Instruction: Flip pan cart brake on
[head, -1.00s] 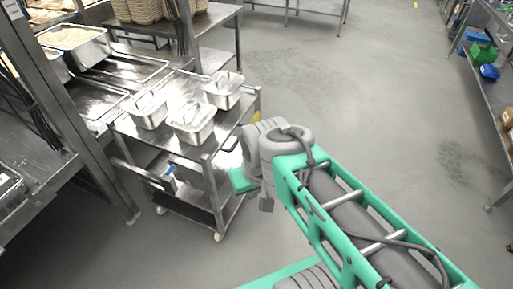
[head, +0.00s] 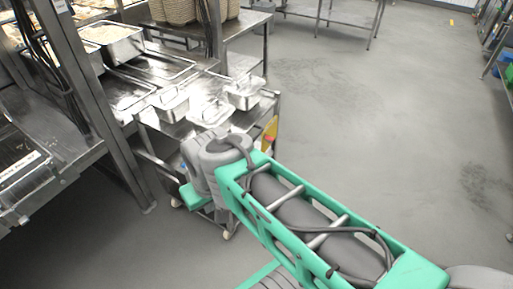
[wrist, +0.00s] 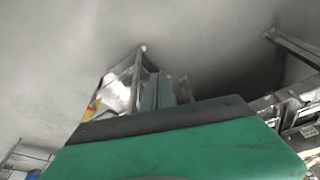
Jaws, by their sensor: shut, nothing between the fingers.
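The pan cart (head: 144,121) is a steel trolley left of centre in the head view, carrying lidded steel pans (head: 243,93). Its casters (head: 227,235) show low down, but I cannot make out a brake lever on them. My arm covers much of the cart's near side in the head view, and hides my gripper there. In the wrist view, my gripper (wrist: 166,88) shows teal fingers shut together and empty beyond the green wrist housing. Steel cart framing (wrist: 135,72) stands behind the fingers; I cannot tell whether they touch it.
A steel post and shelving (head: 100,120) stand at the left. A yellow item (head: 271,128) shows at the cart's right side. The grey floor (head: 370,130) to the right is open.

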